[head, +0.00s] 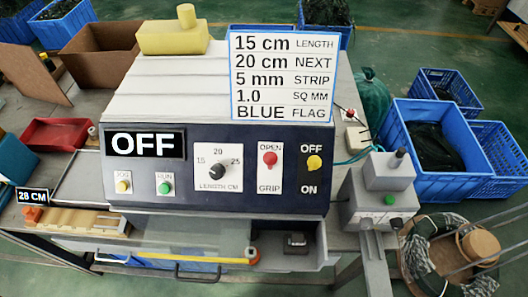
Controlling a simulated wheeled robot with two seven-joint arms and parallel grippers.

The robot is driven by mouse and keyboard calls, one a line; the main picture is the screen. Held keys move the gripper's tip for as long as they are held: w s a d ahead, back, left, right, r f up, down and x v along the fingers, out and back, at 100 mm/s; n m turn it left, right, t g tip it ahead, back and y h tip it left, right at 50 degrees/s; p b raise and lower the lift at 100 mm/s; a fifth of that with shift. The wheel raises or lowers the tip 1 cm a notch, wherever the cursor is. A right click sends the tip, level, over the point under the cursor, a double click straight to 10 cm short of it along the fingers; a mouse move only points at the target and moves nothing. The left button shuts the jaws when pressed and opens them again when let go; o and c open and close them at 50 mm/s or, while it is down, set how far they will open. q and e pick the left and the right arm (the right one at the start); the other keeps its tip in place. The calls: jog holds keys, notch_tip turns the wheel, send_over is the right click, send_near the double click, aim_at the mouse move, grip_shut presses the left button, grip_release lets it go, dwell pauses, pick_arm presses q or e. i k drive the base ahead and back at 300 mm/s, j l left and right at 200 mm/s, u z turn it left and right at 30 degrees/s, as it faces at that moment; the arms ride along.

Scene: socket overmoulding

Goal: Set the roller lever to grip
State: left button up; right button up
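The roller lever (270,158) is a red knob on a white plate on the machine's dark front panel. The plate reads OPEN at the top and GRIP at the bottom. The knob sits in the upper part of the plate, just under the word OPEN. Neither of my grippers shows in the head view, and nothing touches the lever.
Left of the lever is the length dial (219,171); right is the yellow power knob (314,163), beside OFF. The display (144,144) reads OFF. A job card (283,76) stands above. A grey device (384,190) with a green button stands at right.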

aim_at(270, 158)
jog(key=k+j, duration=0.25)
jog(key=k, duration=0.15)
jog(key=k+j, duration=0.25)
jog(key=k, duration=0.15)
